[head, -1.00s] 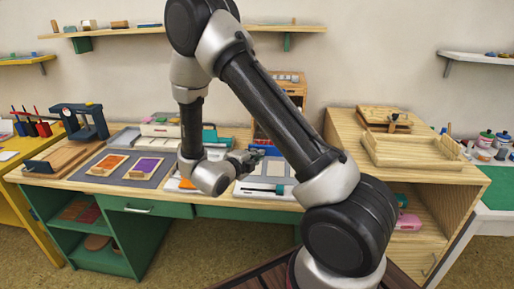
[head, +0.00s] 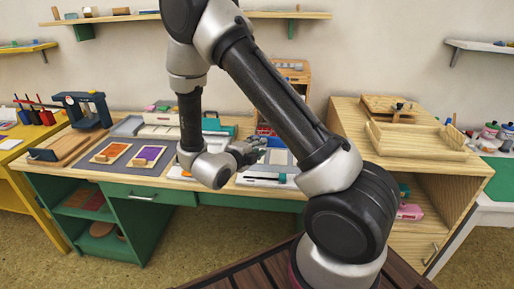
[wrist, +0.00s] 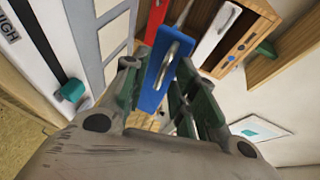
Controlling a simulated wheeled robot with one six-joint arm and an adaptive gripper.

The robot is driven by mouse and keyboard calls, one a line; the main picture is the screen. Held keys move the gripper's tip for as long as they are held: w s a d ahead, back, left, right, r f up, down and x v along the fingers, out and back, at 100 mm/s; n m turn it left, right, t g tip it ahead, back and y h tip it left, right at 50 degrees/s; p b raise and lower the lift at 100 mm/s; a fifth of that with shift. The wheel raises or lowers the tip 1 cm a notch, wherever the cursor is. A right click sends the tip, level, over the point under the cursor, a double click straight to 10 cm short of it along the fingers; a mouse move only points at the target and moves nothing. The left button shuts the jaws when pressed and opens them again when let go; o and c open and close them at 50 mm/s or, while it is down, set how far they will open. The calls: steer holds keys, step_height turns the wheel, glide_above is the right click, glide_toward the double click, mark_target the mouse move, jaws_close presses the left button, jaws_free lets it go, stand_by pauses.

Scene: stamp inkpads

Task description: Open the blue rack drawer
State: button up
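The wooden rack (head: 294,72) stands at the back of the workbench, its lower part mostly hidden behind my arm. In the wrist view, the blue drawer (wrist: 152,92) shows its front with a silver bar handle (wrist: 166,64). My gripper (wrist: 158,82) is open, with one finger on each side of the blue drawer front in that view. I see no contact with the handle and cannot tell the exact gap. In the head view, my gripper (head: 247,152) is low over the bench in front of the rack.
A red drawer (wrist: 155,20) and a white drawer (wrist: 217,34) flank the blue one. A white tray (head: 268,180) lies below my gripper. Orange and purple inkpads sit to the left on a grey mat (head: 92,158). A wooden cabinet (head: 462,178) stands to the right.

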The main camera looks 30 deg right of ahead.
steer(key=v, duration=1.2)
